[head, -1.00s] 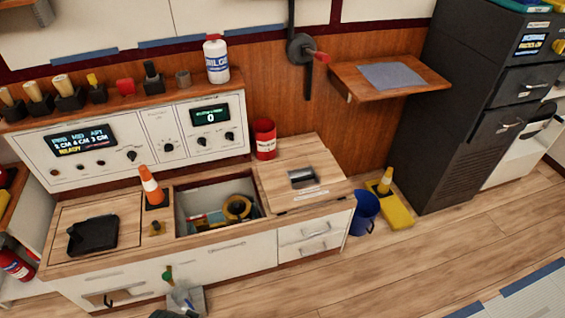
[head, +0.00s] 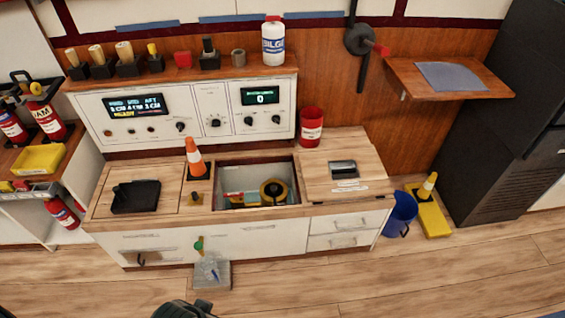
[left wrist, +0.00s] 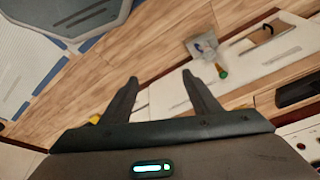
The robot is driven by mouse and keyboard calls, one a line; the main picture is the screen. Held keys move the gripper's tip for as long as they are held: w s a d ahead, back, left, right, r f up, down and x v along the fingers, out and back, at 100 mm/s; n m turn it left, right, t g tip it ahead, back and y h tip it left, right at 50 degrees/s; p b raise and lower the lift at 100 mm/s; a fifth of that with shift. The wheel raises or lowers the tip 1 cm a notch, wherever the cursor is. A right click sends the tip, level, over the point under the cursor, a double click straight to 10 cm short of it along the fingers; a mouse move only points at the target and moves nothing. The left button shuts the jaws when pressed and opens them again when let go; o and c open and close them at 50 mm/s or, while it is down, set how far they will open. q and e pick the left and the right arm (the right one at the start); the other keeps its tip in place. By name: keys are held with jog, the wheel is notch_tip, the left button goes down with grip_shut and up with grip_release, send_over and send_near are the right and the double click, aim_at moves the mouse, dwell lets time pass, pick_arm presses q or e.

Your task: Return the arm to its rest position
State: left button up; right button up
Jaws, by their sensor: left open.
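My left gripper (left wrist: 159,84) shows in the left wrist view with its two dark fingers spread apart and nothing between them. Beyond its fingers are the wooden floor (left wrist: 150,45) and the white cabinet front (left wrist: 170,98). In the head view only a dark piece, which looks like part of my own arm, shows at the bottom edge. My right gripper is in neither view.
The counter (head: 147,230) holds an orange cone (head: 195,160), a black tray (head: 135,197) and an open bin (head: 228,181). A grey plate (head: 211,277) with a green-topped item is low in front. A blue bucket (head: 401,214) stands right.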

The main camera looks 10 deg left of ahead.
pick_arm(q)
notch_tip(320, 180, down, 30)
jog(key=d+t, duration=0.1)
jog(key=d, duration=0.2)
jog(key=shift+r+t+h, duration=0.15)
jog(key=shift+t+h, duration=0.15)
jog(key=shift+h, duration=0.1)
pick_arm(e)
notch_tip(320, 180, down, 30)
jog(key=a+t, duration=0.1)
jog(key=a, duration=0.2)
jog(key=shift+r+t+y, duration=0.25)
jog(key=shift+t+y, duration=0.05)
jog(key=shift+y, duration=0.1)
pick_arm(q)
jog(key=shift+s, duration=0.1)
